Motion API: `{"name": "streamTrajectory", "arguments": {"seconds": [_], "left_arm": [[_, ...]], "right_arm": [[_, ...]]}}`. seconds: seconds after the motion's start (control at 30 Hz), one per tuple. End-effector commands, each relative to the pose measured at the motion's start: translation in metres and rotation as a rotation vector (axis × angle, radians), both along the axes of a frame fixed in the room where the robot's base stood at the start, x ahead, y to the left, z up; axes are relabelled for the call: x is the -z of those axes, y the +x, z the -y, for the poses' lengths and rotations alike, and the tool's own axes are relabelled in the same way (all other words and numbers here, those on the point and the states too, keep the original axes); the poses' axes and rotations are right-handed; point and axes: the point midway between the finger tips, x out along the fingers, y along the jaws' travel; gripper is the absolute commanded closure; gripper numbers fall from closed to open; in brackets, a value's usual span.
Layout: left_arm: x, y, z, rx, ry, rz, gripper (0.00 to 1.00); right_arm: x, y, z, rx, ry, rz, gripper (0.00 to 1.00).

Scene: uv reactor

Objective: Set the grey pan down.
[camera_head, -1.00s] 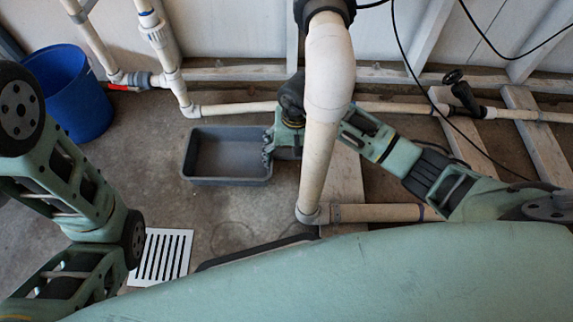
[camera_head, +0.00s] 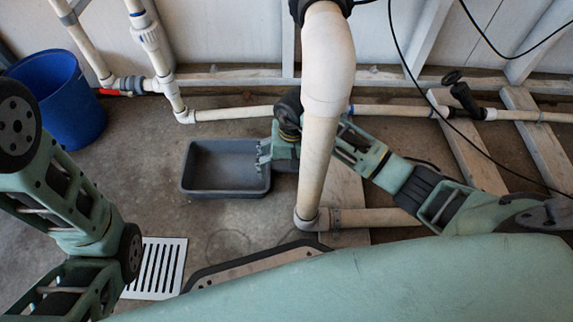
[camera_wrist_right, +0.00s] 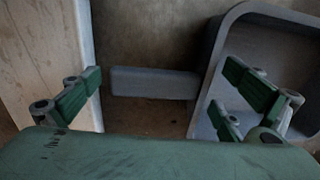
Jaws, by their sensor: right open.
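The grey pan (camera_head: 224,192) is an empty rectangular tub that appears to rest level on the concrete floor. My right gripper (camera_head: 264,155) is at its right edge in the head view, partly behind the vertical pipe. In the right wrist view my right gripper (camera_wrist_right: 163,93) is open, fingers spread wide. The pan's handle (camera_wrist_right: 153,83) lies between the fingers, apart from them as far as I can see. The pan's body (camera_wrist_right: 215,60) is at the right there, beneath the right-hand fingers. My left arm shows at the left, but its gripper is out of view.
A thick white pipe (camera_head: 329,90) stands close in front of my right wrist. A blue bucket (camera_head: 60,100) stands at the far left, and a white floor drain (camera_head: 156,268) lies nearer. Boards (camera_head: 465,140) lie at the right. Floor left of the pan is clear.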

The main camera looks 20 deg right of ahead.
Motion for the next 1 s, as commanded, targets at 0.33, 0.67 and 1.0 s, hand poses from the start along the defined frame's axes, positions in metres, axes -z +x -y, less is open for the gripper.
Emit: {"name": "streamTrajectory", "arguments": {"seconds": [0.33, 0.67, 1.0], "left_arm": [[-0.006, 0.000, 0.000, 0.000, 0.000, -0.001, 0.68], [-0.052, 0.001, 0.000, -0.001, 0.000, -0.002, 0.68], [-0.073, 0.002, -0.001, 0.000, -0.002, -0.004, 0.68]], "right_arm": [[-0.009, 0.000, 0.000, -0.001, -0.001, 0.002, 0.00], [-0.077, 0.000, 0.006, -0.001, -0.003, 0.003, 0.00], [-0.120, -0.002, 0.008, 0.000, 0.000, 0.000, 0.00]]}}
